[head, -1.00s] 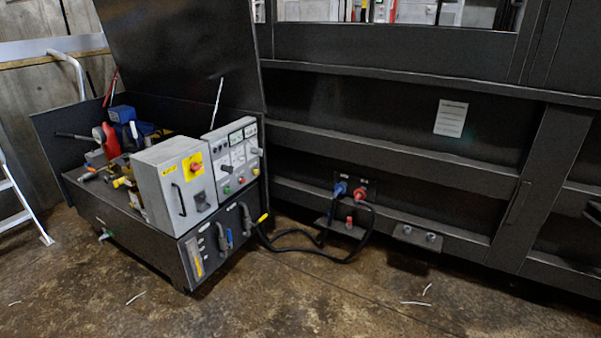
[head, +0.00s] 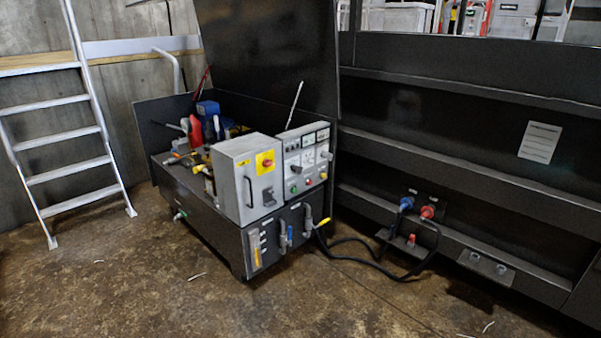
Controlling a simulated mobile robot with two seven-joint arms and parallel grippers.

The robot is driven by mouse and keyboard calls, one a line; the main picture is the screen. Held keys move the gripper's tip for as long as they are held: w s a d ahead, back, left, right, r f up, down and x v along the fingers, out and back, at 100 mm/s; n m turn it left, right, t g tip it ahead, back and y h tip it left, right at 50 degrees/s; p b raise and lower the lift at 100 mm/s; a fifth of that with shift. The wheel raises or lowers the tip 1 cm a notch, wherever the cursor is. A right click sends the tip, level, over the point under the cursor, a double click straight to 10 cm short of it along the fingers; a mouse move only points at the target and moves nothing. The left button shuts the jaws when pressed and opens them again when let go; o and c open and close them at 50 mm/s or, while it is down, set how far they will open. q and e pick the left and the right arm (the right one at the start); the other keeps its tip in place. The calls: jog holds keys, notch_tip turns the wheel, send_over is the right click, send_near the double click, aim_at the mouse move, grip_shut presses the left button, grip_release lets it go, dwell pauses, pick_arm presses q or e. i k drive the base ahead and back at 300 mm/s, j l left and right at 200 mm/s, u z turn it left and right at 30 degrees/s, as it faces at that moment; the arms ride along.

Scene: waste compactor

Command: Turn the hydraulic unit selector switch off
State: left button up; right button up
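The hydraulic unit (head: 205,222) is a black open-topped box standing on the floor left of centre, its dark lid raised behind it. A grey control box (head: 233,190) on it carries a red knob on a yellow plate (head: 265,162) and a dark handle. Neither of my grippers is in view.
A metal ladder (head: 65,145) stands at the left. The dark compactor wall (head: 440,120) fills the right, with blue and red plugs (head: 407,203) low on it. Black cables (head: 360,262) run from there to the unit. The floor in front (head: 200,300) is mostly clear.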

aim_at(299, 170)
jog(key=u, duration=0.3)
jog(key=i+l+u, duration=0.3)
jog(key=u, duration=0.2)
jog(key=i+l+u, duration=0.25)
jog(key=l+u, duration=0.2)
jog(key=i+l+u, duration=0.15)
jog(key=l+u, duration=0.35)
jog(key=i+l+u, duration=0.1)
jog(key=l, duration=0.65)
jog(key=i+l+u, duration=0.15)
jog(key=l, duration=0.65)
jog(key=l+u, duration=0.1)
jog(key=l, duration=0.65)
